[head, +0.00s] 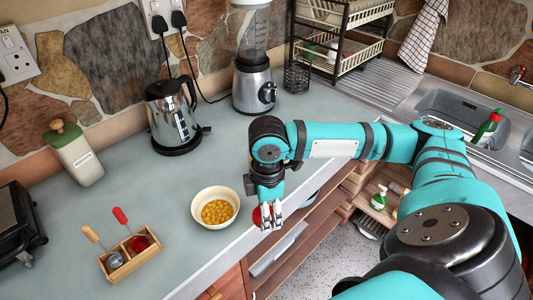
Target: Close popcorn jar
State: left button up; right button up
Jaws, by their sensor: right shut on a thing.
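A cream round bowl-like jar (215,208) with yellow popcorn-like pieces inside stands on the grey counter, its top open. My right gripper (271,218) is just right of it, over the counter's front edge, pointing down. It is shut on a red thing (257,217), which shows only in small parts beside the fingers. Its full shape is hidden, so I cannot tell whether it is a lid. The gripper and the red thing look apart from the jar. My left gripper is not in view.
A wooden box (133,254) with red- and yellow-handled utensils stands at the front left. A light green canister (74,153), kettle (172,118) and blender (254,85) stand further back. Drawers (285,258) below the counter edge are pulled out. Counter around the jar is clear.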

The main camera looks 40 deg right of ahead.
jog(key=a+r+m, duration=0.4)
jog(key=a+m, duration=0.4)
jog(key=m, duration=0.5)
jog(key=shift+w+a+r, duration=0.25)
jog(key=shift+a, duration=0.15)
